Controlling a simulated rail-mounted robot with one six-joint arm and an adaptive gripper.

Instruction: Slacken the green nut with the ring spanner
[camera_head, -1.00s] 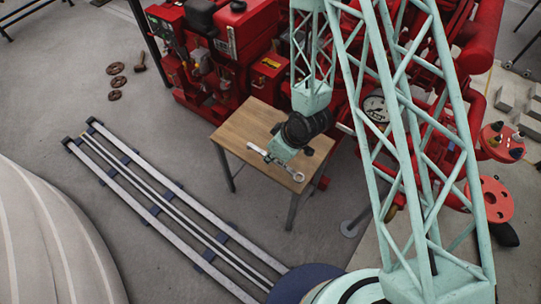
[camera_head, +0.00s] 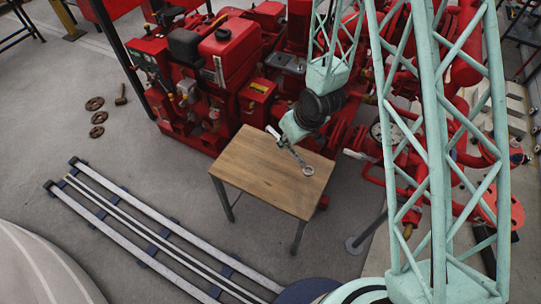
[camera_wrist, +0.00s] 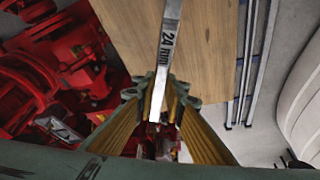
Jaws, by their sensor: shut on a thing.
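The ring spanner (camera_head: 292,152) is a bright metal tool held in my gripper (camera_head: 287,141). In the head view its ring end points down and right over the wooden table. In the wrist view the spanner (camera_wrist: 168,45) shows the marking "24 mm" and runs between the two ridged fingers of my gripper (camera_wrist: 160,97), which are shut on it. It looks raised above the tabletop, though the gap is hard to judge. I cannot make out the green nut in either view.
The wooden table (camera_head: 250,180) has an otherwise bare top. The red pumpset (camera_head: 215,85) stands close behind it and to the right. Floor rails (camera_head: 135,225) lie at the left. Several rusty rings (camera_head: 97,117) and a mallet (camera_head: 120,94) lie on the floor.

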